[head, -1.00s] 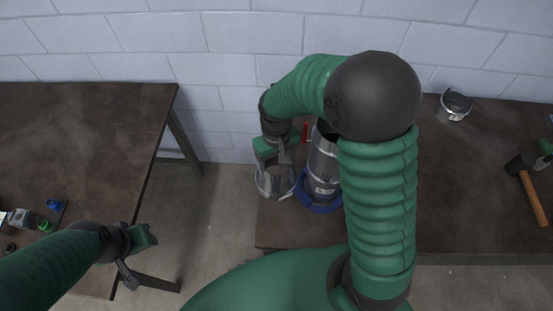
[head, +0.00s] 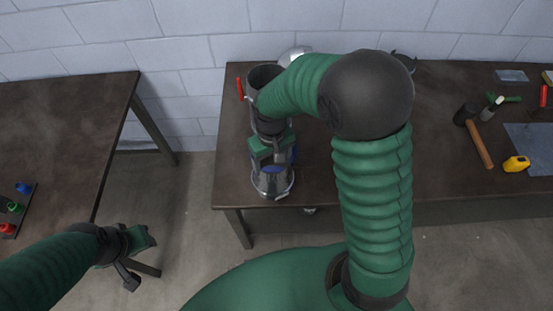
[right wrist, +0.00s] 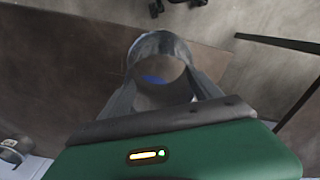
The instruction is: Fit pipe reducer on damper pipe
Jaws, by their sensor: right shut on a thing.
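My right gripper (head: 270,150) is shut on the pipe reducer (head: 272,184), a shiny metal ring-like piece near the table's front left edge. In the right wrist view, the reducer (right wrist: 160,50) sits between the two fingers, with a patch of blue showing through its opening. The damper pipe (head: 263,76) stands upright on the table just behind my right gripper. Its open top shows, while my arm and gripper hide most of its body; some blue of its base shows beside the gripper. I cannot tell whether reducer and pipe touch. My left gripper (head: 138,262) is away from both, over the floor gap; its jaws are unclear.
The dark table (head: 330,185) also holds a red tool (head: 239,88), a hammer (head: 480,145), a yellow tape measure (head: 516,164) and a blue-grey mat (head: 532,146) at right. A second table (head: 60,130) stands at left. My right arm hides the middle of the work table.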

